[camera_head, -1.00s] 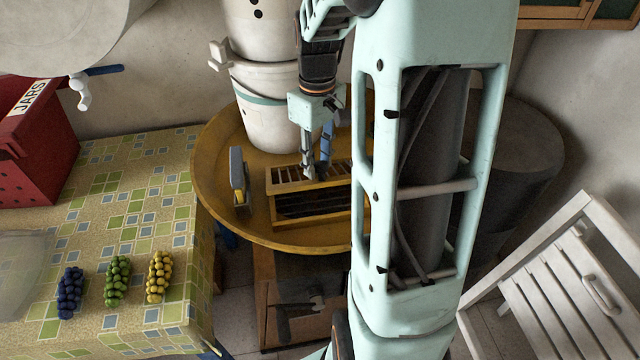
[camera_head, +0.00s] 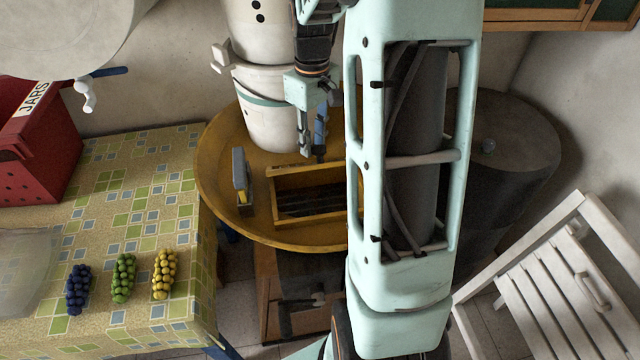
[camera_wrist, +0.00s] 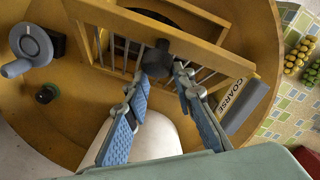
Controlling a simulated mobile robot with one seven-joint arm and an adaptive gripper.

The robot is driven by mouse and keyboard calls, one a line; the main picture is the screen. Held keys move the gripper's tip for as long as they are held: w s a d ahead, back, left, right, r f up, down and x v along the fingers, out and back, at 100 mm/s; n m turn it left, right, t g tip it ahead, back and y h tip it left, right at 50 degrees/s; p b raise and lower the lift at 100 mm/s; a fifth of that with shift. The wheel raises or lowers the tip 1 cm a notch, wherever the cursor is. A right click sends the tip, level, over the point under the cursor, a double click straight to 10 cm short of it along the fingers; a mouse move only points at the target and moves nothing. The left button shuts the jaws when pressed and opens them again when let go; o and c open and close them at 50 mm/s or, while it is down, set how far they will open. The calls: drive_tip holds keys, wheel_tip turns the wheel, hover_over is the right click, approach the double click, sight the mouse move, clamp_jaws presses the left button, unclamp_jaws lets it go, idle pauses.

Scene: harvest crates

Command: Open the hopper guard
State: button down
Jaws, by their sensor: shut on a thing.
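The hopper guard (camera_wrist: 215,62) is a wooden frame with thin metal bars and a dark knob (camera_wrist: 157,57). In the wrist view my gripper (camera_wrist: 158,72) is closed around that knob, with blue-padded fingers on either side. In the head view my gripper (camera_head: 314,155) is at the back edge of the yellow hopper box (camera_head: 312,222). The guard (camera_head: 290,169) shows there only as a thin raised edge along the back. The box is uncovered, with dark slots inside. My arm hides its right end.
The box stands on a round yellow table (camera_head: 222,190) beside a grey block (camera_head: 239,175). A white stacked container (camera_head: 265,110) stands behind. A tiled table (camera_head: 150,215) with three bunches of fruit is at left. A white slatted chair (camera_head: 545,290) is at lower right.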

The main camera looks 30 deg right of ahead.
drive_tip(key=shift+w+d+r+p, duration=0.25)
drive_tip(key=shift+w+d+p, duration=0.1)
drive_tip(key=shift+w, duration=0.2)
drive_tip(key=shift+w+d+r+p, duration=0.2)
drive_tip(key=shift+w+d+p, duration=0.1)
drive_tip(key=shift+w, duration=0.3)
drive_tip(key=shift+w+d+r+p, duration=0.25)
drive_tip(key=shift+w+d+p, duration=0.1)
drive_tip(key=shift+w, duration=0.2)
drive_tip(key=shift+w+r, duration=0.1)
drive_tip(key=shift+w+d+p, duration=0.15)
drive_tip(key=shift+w+p, duration=0.15)
drive_tip(key=c, duration=2.5)
unclamp_jaws()
drive_tip(key=shift+w, duration=0.2)
drive_tip(key=o, duration=0.5)
drive_tip(key=shift+d, duration=0.25)
drive_tip(key=shift+s, duration=0.1)
drive_tip(key=shift+a, duration=0.1)
